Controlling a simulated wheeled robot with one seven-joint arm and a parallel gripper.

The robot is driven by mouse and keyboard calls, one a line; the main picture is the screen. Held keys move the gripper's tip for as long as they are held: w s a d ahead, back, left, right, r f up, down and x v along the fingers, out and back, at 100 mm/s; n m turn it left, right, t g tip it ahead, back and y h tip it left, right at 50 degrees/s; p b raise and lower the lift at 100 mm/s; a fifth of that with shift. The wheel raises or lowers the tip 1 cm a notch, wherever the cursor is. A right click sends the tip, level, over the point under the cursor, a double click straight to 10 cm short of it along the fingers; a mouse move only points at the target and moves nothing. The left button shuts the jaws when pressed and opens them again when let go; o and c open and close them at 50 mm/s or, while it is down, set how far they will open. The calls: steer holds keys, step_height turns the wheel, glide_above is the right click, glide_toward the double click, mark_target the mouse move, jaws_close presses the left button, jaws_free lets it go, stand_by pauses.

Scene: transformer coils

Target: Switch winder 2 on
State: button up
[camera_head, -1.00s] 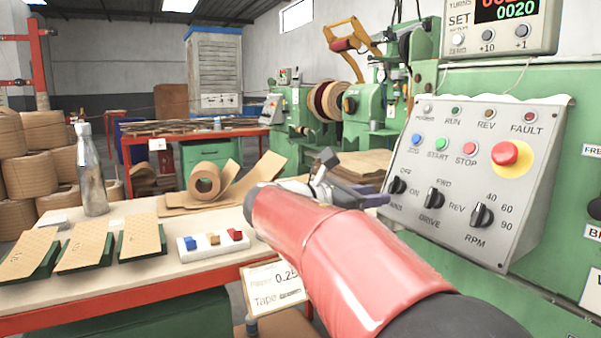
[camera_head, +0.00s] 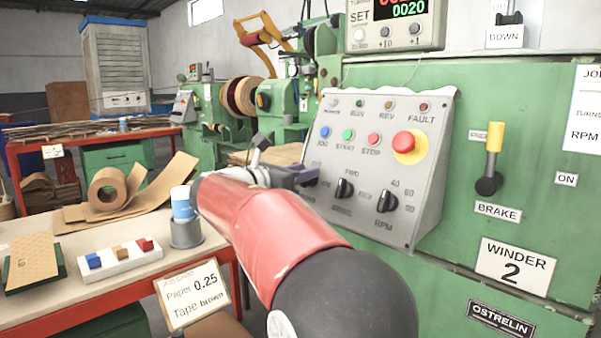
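Winder 2 is the green machine on the right, marked by a white "WINDER 2" sign (camera_head: 515,261). Its sloped grey control panel (camera_head: 432,170) carries a row of lamps, blue, green and red buttons, a red emergency stop (camera_head: 404,143) on yellow, and black rotary knobs. The drive knob (camera_head: 344,188) and the RPM knob (camera_head: 386,201) show clearly. The leftmost knob, at the OFF/ON mains position, is mostly hidden behind my gripper (camera_head: 305,176). My gripper is at the panel's left edge; contact and finger opening cannot be made out.
A counter display (camera_head: 405,10) above the panel is lit. A yellow-handled brake lever (camera_head: 494,150) stands right of the panel.

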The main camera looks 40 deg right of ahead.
steer(key=shift+c, duration=0.3)
jaws_close()
steer(key=shift+f, duration=0.1)
